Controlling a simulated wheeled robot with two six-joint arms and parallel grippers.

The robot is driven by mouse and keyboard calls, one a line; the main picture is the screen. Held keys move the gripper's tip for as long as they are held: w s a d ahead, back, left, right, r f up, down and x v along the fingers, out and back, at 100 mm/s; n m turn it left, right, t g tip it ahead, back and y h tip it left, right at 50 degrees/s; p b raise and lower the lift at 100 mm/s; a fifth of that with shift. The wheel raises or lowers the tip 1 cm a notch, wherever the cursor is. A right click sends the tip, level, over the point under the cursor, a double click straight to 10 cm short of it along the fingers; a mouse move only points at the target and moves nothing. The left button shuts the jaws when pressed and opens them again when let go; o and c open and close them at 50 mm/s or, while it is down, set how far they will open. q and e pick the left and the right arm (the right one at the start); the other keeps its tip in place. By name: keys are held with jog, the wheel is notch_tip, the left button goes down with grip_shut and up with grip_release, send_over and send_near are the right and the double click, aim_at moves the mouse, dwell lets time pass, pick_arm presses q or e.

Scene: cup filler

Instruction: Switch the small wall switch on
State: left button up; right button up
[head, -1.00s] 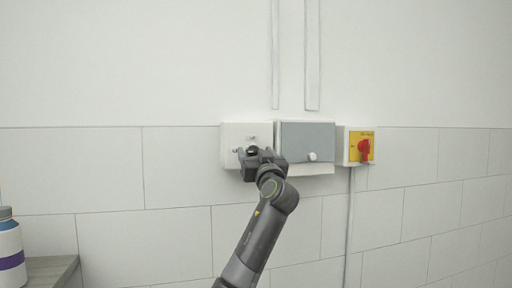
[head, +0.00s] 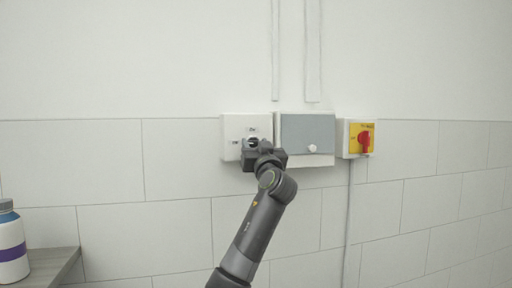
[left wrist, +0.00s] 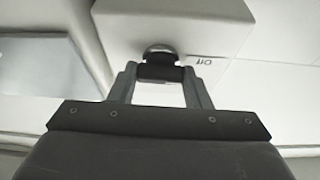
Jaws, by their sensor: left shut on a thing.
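The small wall switch is a dark knob with a silvery round base on a white wall box (head: 230,150). In the head view the knob (head: 252,141) shows just above my left gripper, with small dark marks above and to its left. My left gripper (head: 254,147) reaches up to it from below. In the left wrist view the black knob (left wrist: 160,72) sits between the two fingers of the left gripper (left wrist: 162,82), which is shut on it. My right gripper is not in view.
A grey-fronted box (head: 308,134) with a white knob stands right beside the white box. Further right is a yellow panel with a red rotary switch (head: 365,141). A bottle (head: 11,245) stands on a wooden surface (head: 54,265) at lower left. The tiled wall is otherwise clear.

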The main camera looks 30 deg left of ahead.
pick_arm(q)
jog(key=shift+m+t, duration=0.3)
jog(key=m+h, duration=0.1)
jog(key=m, duration=0.2)
jog(key=m+t+h, duration=0.1)
jog(key=m+h, duration=0.1)
jog(key=m, duration=0.2)
jog(key=m+t+h, duration=0.1)
jog(key=m+h, duration=0.1)
jog(key=m, duration=0.1)
jog(key=shift+s+a+r+m, duration=0.1)
jog(key=shift+s+a+m, duration=0.05)
jog(key=shift+m, duration=0.15)
jog(key=m+h, duration=0.2)
jog(key=m, duration=0.3)
jog(key=shift+m, duration=0.3)
jog(key=m+h, duration=0.1)
jog(key=m, duration=0.1)
jog(key=m+g, duration=0.1)
jog(key=m, duration=0.1)
jog(key=shift+r+m+h, duration=0.1)
jog(key=shift+m+h, duration=0.3)
jog(key=o, duration=1)
